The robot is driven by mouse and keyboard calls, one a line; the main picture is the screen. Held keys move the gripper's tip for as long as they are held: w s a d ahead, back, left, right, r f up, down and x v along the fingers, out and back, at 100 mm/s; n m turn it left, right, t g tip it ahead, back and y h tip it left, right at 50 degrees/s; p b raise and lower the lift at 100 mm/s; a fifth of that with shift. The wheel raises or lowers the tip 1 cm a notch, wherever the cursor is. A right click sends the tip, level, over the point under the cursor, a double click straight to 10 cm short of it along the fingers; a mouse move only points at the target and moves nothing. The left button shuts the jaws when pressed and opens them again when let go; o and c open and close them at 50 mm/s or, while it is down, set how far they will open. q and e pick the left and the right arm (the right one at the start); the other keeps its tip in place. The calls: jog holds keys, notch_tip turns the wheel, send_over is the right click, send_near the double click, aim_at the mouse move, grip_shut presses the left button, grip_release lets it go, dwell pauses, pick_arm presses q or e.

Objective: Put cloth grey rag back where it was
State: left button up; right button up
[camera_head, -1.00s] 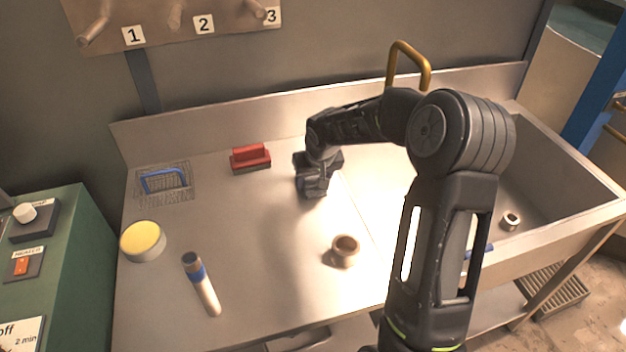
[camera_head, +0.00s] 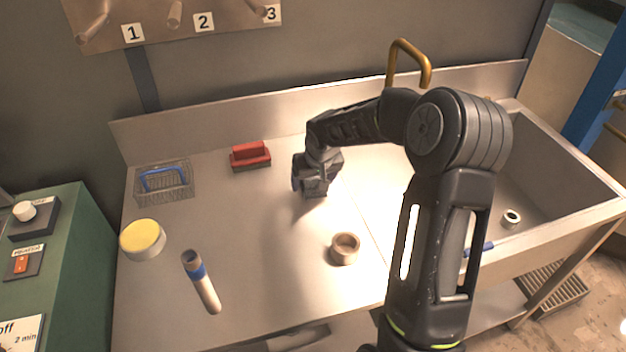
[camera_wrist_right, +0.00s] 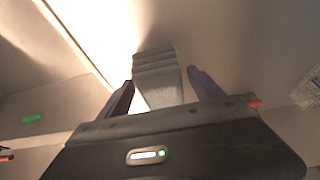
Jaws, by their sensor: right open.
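My right gripper (camera_head: 312,190) hangs low over the middle of the steel worktop, right of the red-handled brush. It is open; its two dark fingers show in the right wrist view (camera_wrist_right: 160,92). Between and beyond the fingers in that view is a grey, banded, folded-looking strip (camera_wrist_right: 158,75). It may be the grey rag, but I cannot tell for sure. In the head view no rag shows clearly; the gripper and wrist cover that spot. My left gripper is not in view.
The steel worktop (camera_head: 260,270) holds a wire basket (camera_head: 180,192), red brush (camera_head: 250,155), yellow-topped round tub (camera_head: 143,238), blue-banded tube (camera_head: 203,285) and brown cup (camera_head: 345,248). The sink (camera_head: 545,185) is at right. Numbered pegs (camera_head: 174,14) are on the wall.

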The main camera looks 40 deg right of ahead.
jog(key=shift+r, duration=0.2)
jog(key=b+v, duration=0.1)
jog(key=v, duration=1.1)
jog(key=shift+f, duration=0.1)
dwell(0.3)
